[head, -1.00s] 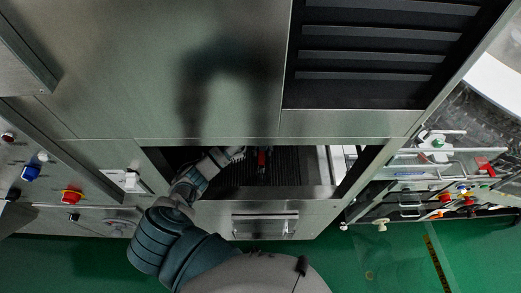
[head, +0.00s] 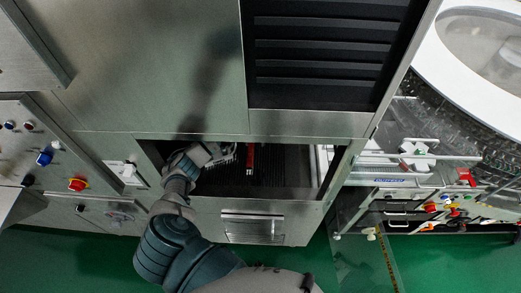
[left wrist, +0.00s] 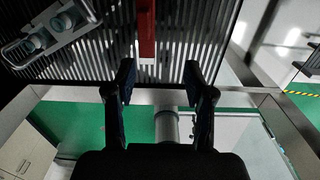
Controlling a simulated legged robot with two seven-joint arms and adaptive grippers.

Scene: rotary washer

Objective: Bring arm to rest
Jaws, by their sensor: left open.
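My left arm reaches in from the bottom of the head view to the opening of the steel washer (head: 190,60). My left gripper (head: 232,153) is at the left part of that opening. In the left wrist view its two fingers (left wrist: 158,85) stand apart with nothing between them. A red bar (left wrist: 146,30) hangs or lies over the dark ribbed surface beyond the fingertips; it also shows in the head view (head: 250,158), right of the gripper and apart from it. My right gripper is not seen.
A drawer-like front with a handle (head: 253,227) sits below the opening. A control panel with a red knob (head: 78,184) is at the left. A bench with valves (head: 415,155) and a large round white-rimmed machine (head: 440,75) are at the right. Green floor (head: 90,265) is clear in front.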

